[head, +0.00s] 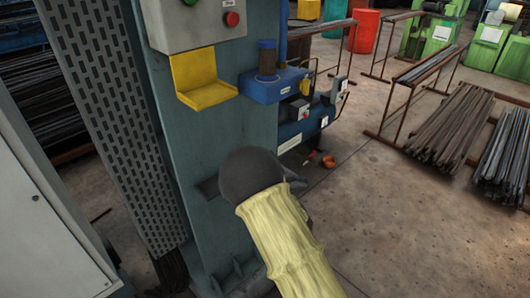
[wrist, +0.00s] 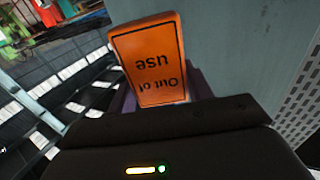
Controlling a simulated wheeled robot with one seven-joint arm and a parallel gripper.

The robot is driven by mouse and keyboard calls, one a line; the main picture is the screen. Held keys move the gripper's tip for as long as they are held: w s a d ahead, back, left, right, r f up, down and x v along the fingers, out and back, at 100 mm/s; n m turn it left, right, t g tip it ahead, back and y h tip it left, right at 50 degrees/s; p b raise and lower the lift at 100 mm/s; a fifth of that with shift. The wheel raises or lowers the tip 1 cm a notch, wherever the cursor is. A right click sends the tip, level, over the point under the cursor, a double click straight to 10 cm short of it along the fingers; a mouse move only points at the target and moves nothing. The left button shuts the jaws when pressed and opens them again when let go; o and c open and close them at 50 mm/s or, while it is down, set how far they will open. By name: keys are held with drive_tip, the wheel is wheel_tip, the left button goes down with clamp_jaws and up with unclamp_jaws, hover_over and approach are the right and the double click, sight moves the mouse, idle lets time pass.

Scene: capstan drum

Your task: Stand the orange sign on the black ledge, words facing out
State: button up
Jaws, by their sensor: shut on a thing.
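The orange sign (wrist: 148,62) has a black border and the words "Out of use", which face the wrist camera and read upside down there. My gripper (wrist: 160,98) is shut on the sign's end nearest the camera, with dark purple-grey fingers beside it. The head view does not show the sign or the fingers; my dark round wrist and yellow-sleeved forearm cover that spot. The black ledge (head: 207,187) is a small dark strip on the blue-grey column, partly hidden behind my wrist. I cannot tell the gap between sign and ledge.
The blue-grey column (head: 225,130) carries a yellow bracket (head: 202,80) and a button box (head: 195,22) above the ledge. A blue machine (head: 305,120) stands just right of it. A perforated panel (head: 110,110) is left. Bar stacks (head: 440,125) lie right, with open floor nearer.

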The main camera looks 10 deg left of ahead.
drive_tip(key=s+d+f+m+t+h, duration=0.1)
drive_tip(key=s+d+f+m+h, duration=0.15)
drive_tip(key=d+f, duration=0.4)
drive_tip(key=s+d+f+m+h+b, duration=0.1)
drive_tip(key=s+d+f+h, duration=0.15)
drive_tip(key=f, duration=0.65)
drive_tip(key=s+d+f+m+t+h, duration=0.1)
drive_tip(key=s+d+f+m+h, duration=0.15)
drive_tip(key=d+f, duration=0.4)
drive_tip(key=s+d+f+n, duration=0.1)
drive_tip(key=s+d+f, duration=0.2)
drive_tip(key=s+d, duration=0.2)
drive_tip(key=shift+s+f, duration=0.25)
drive_tip(key=shift+f, duration=0.05)
drive_tip(key=shift+d, duration=0.15)
